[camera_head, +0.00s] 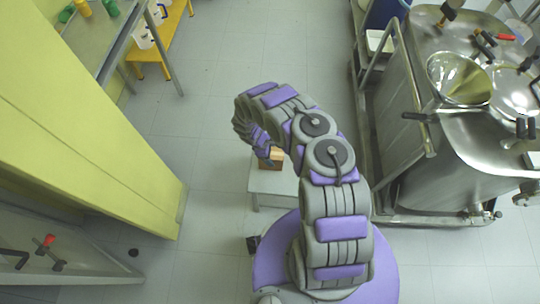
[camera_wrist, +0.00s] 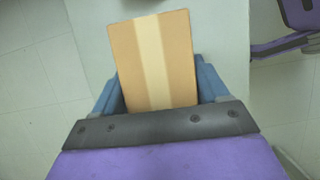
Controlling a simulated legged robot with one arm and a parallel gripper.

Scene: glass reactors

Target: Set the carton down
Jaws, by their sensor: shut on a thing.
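The carton (camera_wrist: 178,60) is a tan box with a paler strip down its middle. In the wrist view it sits between the two blue fingers of my gripper (camera_wrist: 160,88), which are shut on its sides. A pale grey stand (camera_wrist: 225,35) lies beneath it. In the head view the carton (camera_head: 272,160) shows just below my gripper (camera_head: 264,152), over the top of the small stand (camera_head: 268,182). The carton is partly hidden by my arm there. I cannot tell whether its underside touches the stand.
A steel reactor vessel (camera_head: 470,135) on a wheeled frame stands to the right. A yellow-green wall panel (camera_head: 80,130) is on the left, with a steel table (camera_head: 105,35) and a yellow bench (camera_head: 165,45) behind it. The tiled floor (camera_head: 215,85) between is clear.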

